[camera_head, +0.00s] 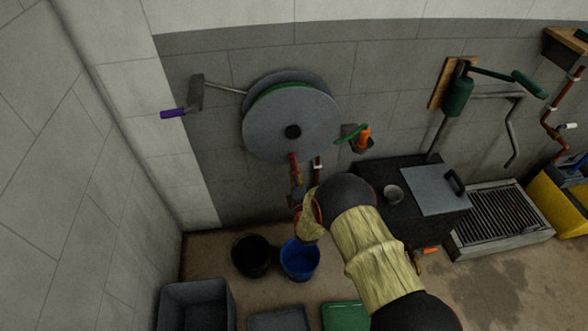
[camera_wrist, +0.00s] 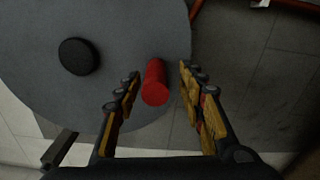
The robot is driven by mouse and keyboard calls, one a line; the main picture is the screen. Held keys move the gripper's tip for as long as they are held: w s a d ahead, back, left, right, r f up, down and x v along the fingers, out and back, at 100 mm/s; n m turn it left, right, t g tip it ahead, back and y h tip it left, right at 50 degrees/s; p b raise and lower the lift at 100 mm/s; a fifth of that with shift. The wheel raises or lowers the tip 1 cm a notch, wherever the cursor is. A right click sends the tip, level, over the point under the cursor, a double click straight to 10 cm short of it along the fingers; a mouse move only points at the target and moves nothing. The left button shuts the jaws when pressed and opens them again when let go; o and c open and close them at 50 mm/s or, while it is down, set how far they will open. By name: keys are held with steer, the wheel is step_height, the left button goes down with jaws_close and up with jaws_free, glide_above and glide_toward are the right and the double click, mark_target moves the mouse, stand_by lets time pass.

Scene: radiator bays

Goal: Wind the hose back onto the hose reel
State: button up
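The hose reel (camera_head: 275,130) is a large grey disc on the wall, with a black hub and green hose (camera_head: 285,87) showing behind its upper rim. In the wrist view the reel's grey face (camera_wrist: 55,100) fills the upper left, with the black hub (camera_wrist: 78,56) on it. A red cylindrical handle (camera_wrist: 154,82) stands out near the disc's edge. My gripper (camera_wrist: 158,78) is open, its yellow-padded fingers on either side of the handle with gaps visible. In the head view my sleeved arm largely hides the gripper. An orange nozzle (camera_head: 364,138) with a short green piece sits right of the reel.
A purple-handled lever (camera_head: 173,114) juts from the wall left of the reel. Black (camera_head: 251,257) and blue (camera_head: 300,261) buckets stand on the floor below. A dark cabinet (camera_head: 390,217) and a floor grate (camera_head: 500,217) are at the right. Grey (camera_head: 195,305) and green (camera_head: 345,316) bins are in front.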

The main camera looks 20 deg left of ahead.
steer(key=shift+r, duration=0.2)
steer(key=v, duration=1.2)
stand_by(0.4)
